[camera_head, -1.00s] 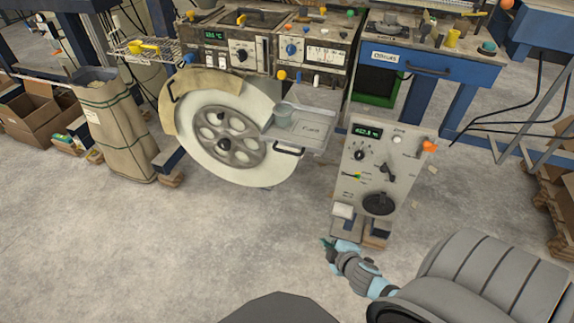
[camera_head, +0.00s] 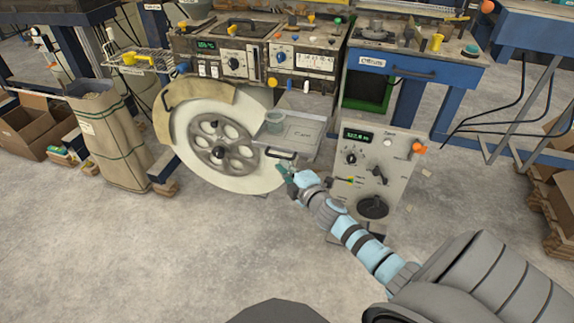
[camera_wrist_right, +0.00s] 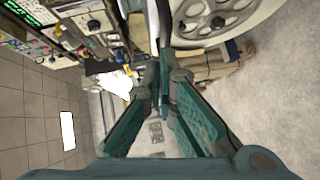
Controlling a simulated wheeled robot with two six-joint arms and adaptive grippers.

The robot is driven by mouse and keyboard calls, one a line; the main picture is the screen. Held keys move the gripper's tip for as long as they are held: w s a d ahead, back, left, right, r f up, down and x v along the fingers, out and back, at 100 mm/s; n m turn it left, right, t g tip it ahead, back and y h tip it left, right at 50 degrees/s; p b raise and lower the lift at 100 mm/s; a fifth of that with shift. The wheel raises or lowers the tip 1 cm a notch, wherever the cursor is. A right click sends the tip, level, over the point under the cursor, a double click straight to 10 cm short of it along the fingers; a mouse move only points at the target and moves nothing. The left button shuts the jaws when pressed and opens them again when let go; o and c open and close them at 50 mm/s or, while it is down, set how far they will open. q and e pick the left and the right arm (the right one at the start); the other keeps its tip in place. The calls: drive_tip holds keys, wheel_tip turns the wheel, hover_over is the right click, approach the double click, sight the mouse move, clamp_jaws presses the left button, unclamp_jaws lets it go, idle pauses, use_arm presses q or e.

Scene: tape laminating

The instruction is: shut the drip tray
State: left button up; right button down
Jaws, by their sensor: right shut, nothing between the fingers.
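The drip tray (camera_head: 303,141) is a shallow grey metal tray. It sticks out from the front of the machine, to the right of the big pale wheel, with a dark bar handle (camera_head: 281,155) on its front edge. My right gripper (camera_head: 283,171) is shut and empty, just below and in front of the handle. I cannot tell whether it touches. In the right wrist view its teal fingers (camera_wrist_right: 163,78) meet at the tips. My left gripper is out of view.
The wheel (camera_head: 218,146) stands close on the left of the tray. A grey control box (camera_head: 379,170) with an orange knob stands on the right, beside my right forearm. A brown sack (camera_head: 108,135) is at the left. The floor in front is clear.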

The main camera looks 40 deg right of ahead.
drive_tip(key=shift+w+d+f, duration=0.1)
drive_tip(key=shift+w+d, duration=0.2)
drive_tip(key=shift+d, duration=0.2)
drive_tip(key=shift+d, duration=0.1)
